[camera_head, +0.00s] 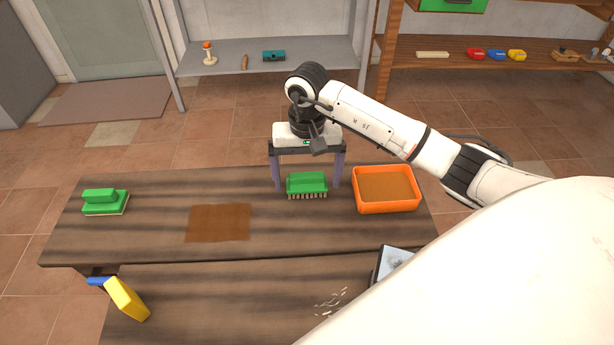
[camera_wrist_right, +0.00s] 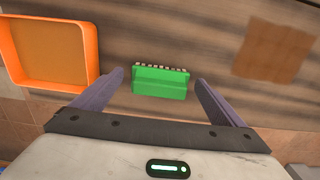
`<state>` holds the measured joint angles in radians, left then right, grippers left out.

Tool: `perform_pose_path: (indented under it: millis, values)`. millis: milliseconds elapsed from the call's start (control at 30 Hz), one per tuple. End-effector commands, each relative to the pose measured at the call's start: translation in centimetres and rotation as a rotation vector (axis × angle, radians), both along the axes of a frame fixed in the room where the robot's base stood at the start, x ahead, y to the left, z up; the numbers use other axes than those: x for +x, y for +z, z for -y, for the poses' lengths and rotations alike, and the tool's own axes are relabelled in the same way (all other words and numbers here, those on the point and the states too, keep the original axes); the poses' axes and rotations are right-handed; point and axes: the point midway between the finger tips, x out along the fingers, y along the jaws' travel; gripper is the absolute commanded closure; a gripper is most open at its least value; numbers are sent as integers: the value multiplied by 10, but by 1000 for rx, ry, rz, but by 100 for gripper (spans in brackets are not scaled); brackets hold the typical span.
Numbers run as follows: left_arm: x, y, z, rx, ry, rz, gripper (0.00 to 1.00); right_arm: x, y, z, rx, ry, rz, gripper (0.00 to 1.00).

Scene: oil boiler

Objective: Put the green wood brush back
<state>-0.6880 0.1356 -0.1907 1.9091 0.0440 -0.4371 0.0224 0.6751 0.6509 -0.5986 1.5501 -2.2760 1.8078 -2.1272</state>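The green wood brush (camera_head: 307,183) lies on the dark wooden table, its bristles toward the near side in the head view. My right gripper (camera_head: 307,186) is open above and around the brush, with one purple finger on each side and a gap to both. In the right wrist view the green brush (camera_wrist_right: 160,84) sits between the spread fingers, and my right gripper (camera_wrist_right: 166,80) holds nothing. A second green item (camera_head: 104,202), a block with a handle and a pale underside, lies at the table's left end. My left gripper is not in view.
An orange tray (camera_head: 387,208) with brown contents stands just right of the brush. A brown patch (camera_head: 218,223) marks the table to the left. A yellow-and-blue object (camera_head: 127,299) is at the near left. Shelves (camera_head: 270,57) with small tools stand behind.

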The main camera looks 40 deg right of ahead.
Motion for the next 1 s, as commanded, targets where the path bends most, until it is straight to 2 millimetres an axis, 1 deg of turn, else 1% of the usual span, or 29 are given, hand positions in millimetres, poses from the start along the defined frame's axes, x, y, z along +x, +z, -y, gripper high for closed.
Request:
perform_pose_path:
  millis: [233, 300, 367, 467, 700, 800, 900, 1000]
  values:
    - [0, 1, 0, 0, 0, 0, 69, 0, 1, -1, 1, 1, 1, 8]
    - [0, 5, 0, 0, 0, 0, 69, 0, 5, -1, 1, 1, 0, 8]
    - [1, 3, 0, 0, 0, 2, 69, 1, 9, 0, 0, 1, 4, 8]
    - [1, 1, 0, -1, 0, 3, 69, 2, 26, 1, -1, 1, 6, 8]
    - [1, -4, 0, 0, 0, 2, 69, 1, 79, 0, -2, 1, 6, 8]
    - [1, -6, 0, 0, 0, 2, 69, 1, 98, 0, -2, 0, 5, 8]
    - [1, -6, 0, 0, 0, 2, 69, 0, 111, 0, -2, 0, 3, 8]
    - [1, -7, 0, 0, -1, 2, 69, 0, 120, 0, -1, 0, 1, 8]
